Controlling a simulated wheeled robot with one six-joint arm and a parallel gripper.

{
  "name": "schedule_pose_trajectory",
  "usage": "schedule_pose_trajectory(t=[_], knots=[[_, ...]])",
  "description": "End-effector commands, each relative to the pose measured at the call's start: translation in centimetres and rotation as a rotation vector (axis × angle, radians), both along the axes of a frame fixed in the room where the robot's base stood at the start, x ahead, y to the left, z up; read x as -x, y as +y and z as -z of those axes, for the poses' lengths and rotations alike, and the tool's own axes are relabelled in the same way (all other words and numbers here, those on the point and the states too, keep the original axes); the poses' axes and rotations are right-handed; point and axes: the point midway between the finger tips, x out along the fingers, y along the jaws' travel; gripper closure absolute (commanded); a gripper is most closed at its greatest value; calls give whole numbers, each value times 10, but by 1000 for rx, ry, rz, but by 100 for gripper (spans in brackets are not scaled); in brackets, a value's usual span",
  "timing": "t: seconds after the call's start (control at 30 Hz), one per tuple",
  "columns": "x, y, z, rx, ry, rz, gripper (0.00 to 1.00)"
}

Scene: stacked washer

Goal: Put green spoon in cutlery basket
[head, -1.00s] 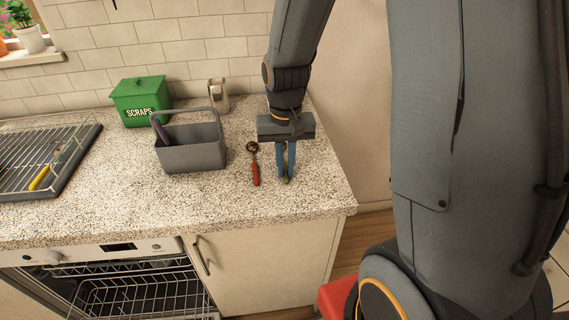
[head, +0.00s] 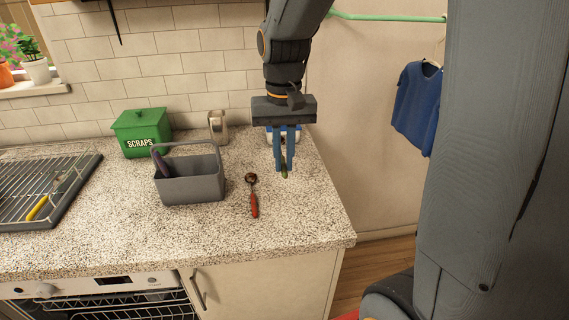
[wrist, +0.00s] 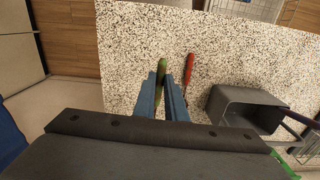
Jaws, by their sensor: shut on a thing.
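My gripper (head: 284,168) is above the right part of the counter, with its blue fingers pointing down. It is shut on the green spoon (head: 285,174), of which only a short green end shows below the fingertips. In the wrist view the green spoon (wrist: 162,66) sticks out between the fingers (wrist: 164,82). The grey cutlery basket (head: 190,190) stands on the counter left of my gripper, with its handle up and a dark purple handle (head: 160,160) in it. In the wrist view the basket (wrist: 232,98) is at the right.
A red-handled spoon (head: 253,200) lies between the basket and my gripper. A green scraps bin (head: 142,133) and a metal container (head: 218,127) stand behind the basket. A dish rack (head: 40,190) with a yellow-handled utensil is at the left. The front counter is clear.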

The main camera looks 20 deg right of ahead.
Motion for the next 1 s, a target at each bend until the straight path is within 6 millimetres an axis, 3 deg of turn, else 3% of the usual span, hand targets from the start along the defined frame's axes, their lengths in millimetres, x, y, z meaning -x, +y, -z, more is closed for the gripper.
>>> schedule_pose_trajectory(t=[1.0], knots=[[0,0,-91,0,-1,0,100]])
